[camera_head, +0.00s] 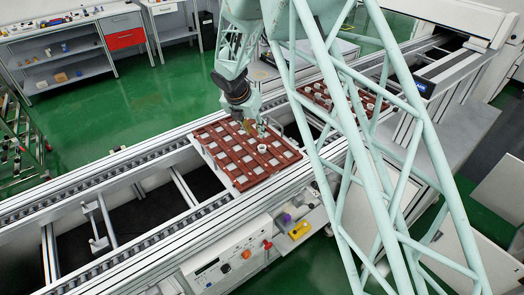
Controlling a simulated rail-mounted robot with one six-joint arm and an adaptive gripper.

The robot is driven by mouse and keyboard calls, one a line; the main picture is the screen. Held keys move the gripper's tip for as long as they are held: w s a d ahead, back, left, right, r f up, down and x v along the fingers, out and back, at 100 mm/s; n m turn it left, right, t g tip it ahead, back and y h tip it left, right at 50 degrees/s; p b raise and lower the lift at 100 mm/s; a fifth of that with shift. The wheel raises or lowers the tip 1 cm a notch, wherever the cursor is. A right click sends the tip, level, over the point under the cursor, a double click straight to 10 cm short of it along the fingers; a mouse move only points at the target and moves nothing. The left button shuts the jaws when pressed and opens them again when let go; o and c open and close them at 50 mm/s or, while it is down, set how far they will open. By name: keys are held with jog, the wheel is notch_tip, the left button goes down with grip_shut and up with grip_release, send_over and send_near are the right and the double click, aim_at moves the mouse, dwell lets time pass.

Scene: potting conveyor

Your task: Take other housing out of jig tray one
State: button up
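A red-brown jig tray (243,181) with rows of pale square pockets sits on the conveyor in the middle of the view. A small white round housing (262,149) stands on it, right of its middle. A second red-brown tray (313,96) lies farther right on the conveyor, with a few white round parts on it, partly hidden by my lattice arm. No label shows which tray is tray one. My gripper (260,131) points down over the far right part of the nearer tray, just behind the white housing. Its fingers are too small to tell open from shut, or if they hold anything.
The conveyor rails (110,173) run diagonally, with open gaps left of the nearer tray. A front control panel (226,266) has knobs, with a yellow item (299,229) beside it. Benches (60,52) with a red drawer stand at the back left. Green floor is clear between.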

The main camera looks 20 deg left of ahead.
jog(key=shift+f, duration=0.15)
jog(key=b, duration=0.1)
send_near(262, 146)
jog(key=shift+w+d+f, duration=0.1)
jog(key=shift+f, duration=0.5)
jog(key=shift+w+d+f, duration=0.1)
jog(key=shift+d+f, duration=0.05)
jog(key=shift+f, duration=0.45)
jog(key=shift+f, duration=0.1)
jog(key=shift+b+x, duration=0.45)
jog(key=shift+x, duration=1.75)
jog(key=shift+s+d+f, duration=0.1)
jog(key=shift+d+f, duration=0.05)
jog(key=shift+f, duration=0.15)
jog(key=shift+d+f, duration=0.15)
jog(key=shift+d, duration=0.1)
jog(key=shift+c, duration=1.1)
jog(key=shift+c, duration=1.2)
jog(key=shift+a+r, duration=0.25)
